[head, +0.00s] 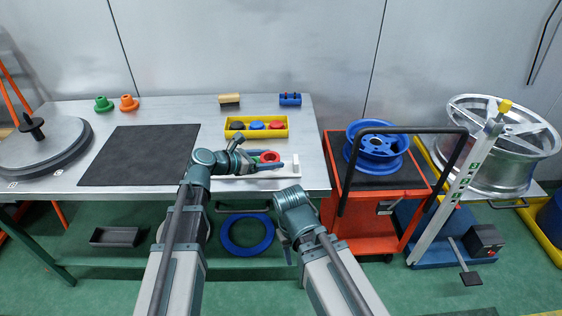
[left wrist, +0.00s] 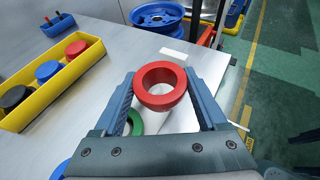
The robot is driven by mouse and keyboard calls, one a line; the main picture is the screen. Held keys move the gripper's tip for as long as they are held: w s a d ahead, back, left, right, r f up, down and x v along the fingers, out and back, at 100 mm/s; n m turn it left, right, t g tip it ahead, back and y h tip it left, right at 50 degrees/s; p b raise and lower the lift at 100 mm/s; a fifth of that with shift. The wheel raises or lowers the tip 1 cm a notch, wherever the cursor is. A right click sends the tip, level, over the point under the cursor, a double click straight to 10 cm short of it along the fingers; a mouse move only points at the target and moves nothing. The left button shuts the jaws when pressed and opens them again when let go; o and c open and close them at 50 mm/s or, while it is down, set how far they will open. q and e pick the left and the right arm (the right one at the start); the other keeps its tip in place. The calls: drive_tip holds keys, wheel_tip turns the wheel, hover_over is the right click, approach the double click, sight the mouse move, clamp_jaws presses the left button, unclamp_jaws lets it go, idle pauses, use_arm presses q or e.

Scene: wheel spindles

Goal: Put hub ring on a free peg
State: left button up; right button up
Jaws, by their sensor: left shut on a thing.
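My left gripper (head: 268,163) is shut on a red hub ring (head: 269,157) above the front right part of the workbench. In the left wrist view the red ring (left wrist: 148,87) sits between the two fingertips of the gripper (left wrist: 165,92), its open hole facing the camera. Below it is a white peg board (head: 290,168), which also shows in the left wrist view (left wrist: 183,119). A green ring (left wrist: 136,123) is on this board, partly hidden by the left finger. A blue piece (left wrist: 59,171) shows at the lower left edge. I cannot make out a bare peg. My right gripper is not visible.
A yellow tray (head: 283,133) with black, blue and red caps stands behind the gripper. A dark mat (head: 140,155) lies to the left on the workbench (head: 218,187). A red cart (head: 369,225) with a blue wheel (head: 377,152) stands right of the bench.

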sight(268, 154)
use_arm(q)
drive_tip(key=w, duration=0.1)
drive_tip(key=w+d, duration=0.1)
drive_tip(key=w, duration=0.1)
drive_tip(key=shift+d+f, duration=0.2)
drive_tip(key=shift+s+f+b, duration=0.15)
drive_tip(key=shift+f+b, duration=1.55)
drive_tip(key=shift+b, duration=0.1)
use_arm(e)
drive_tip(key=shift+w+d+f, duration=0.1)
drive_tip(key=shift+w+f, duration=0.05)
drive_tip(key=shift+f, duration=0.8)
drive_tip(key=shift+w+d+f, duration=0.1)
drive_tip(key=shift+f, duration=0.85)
use_arm(q)
drive_tip(key=shift+f+b, duration=0.3)
drive_tip(key=o, duration=1.2)
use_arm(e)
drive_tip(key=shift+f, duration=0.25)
use_arm(q)
drive_tip(key=shift+o, duration=0.2)
drive_tip(key=shift+a+r+p, duration=0.1)
drive_tip(key=shift+r+p, duration=0.2)
drive_tip(key=p+v, duration=0.4)
drive_tip(key=v, duration=0.6)
drive_tip(key=shift+r, duration=0.2)
drive_tip(key=shift+p+v, duration=0.3)
drive_tip(key=shift+v, duration=0.6)
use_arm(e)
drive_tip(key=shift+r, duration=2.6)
